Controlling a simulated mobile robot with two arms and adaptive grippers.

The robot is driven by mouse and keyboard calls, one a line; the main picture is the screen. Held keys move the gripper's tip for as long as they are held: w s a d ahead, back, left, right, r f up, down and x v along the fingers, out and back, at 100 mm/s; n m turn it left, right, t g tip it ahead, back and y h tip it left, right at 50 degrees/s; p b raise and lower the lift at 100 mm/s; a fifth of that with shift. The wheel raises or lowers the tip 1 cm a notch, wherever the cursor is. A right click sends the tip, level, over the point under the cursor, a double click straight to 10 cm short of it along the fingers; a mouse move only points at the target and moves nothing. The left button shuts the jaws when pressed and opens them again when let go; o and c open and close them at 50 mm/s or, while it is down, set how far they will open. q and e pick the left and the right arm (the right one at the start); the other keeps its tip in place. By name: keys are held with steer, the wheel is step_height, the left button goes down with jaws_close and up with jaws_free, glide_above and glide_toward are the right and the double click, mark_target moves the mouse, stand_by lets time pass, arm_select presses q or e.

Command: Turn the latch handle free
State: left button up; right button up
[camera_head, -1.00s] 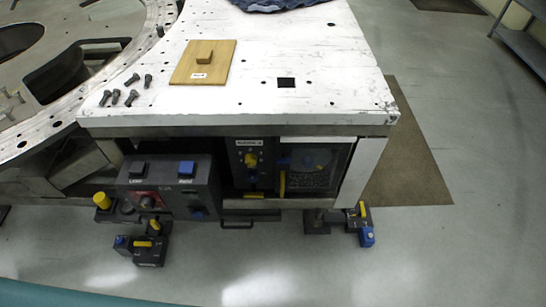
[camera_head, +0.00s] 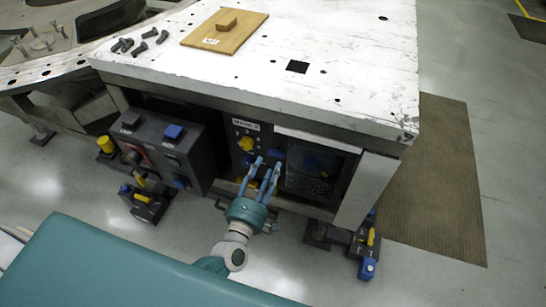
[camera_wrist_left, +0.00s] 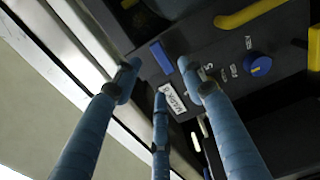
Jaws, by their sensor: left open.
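My left gripper (camera_head: 266,170) has its blue fingers spread and empty in front of the dark panel under the white table. In the left wrist view the open fingers (camera_wrist_left: 158,76) point at the panel, around a white label (camera_wrist_left: 172,98). A small blue bar (camera_wrist_left: 162,57) shows between two fingertips; I cannot tell whether anything touches it. A bent yellow handle (camera_wrist_left: 250,13) lies beyond the fingers at the top. A blue knob with a yellow mark (camera_wrist_left: 258,65) is to the right. I cannot tell which part is the latch handle.
The white table (camera_head: 330,75) overhangs the panel. A dark control box (camera_head: 160,145) stands left of the gripper, and a dark window (camera_head: 312,170) is to its right. A wooden board (camera_head: 225,33) and several bolts (camera_head: 143,47) lie on top.

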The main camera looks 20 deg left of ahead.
mark_target(275, 154)
arm_select(q)
steer(key=w, duration=0.4)
steer(key=shift+w+d, duration=0.2)
steer(key=shift+w, duration=0.55)
arm_select(e)
steer(key=shift+w+d+r, duration=0.1)
steer(key=shift+w+d, duration=0.2)
steer(key=shift+d, duration=0.3)
arm_select(q)
jaws_close()
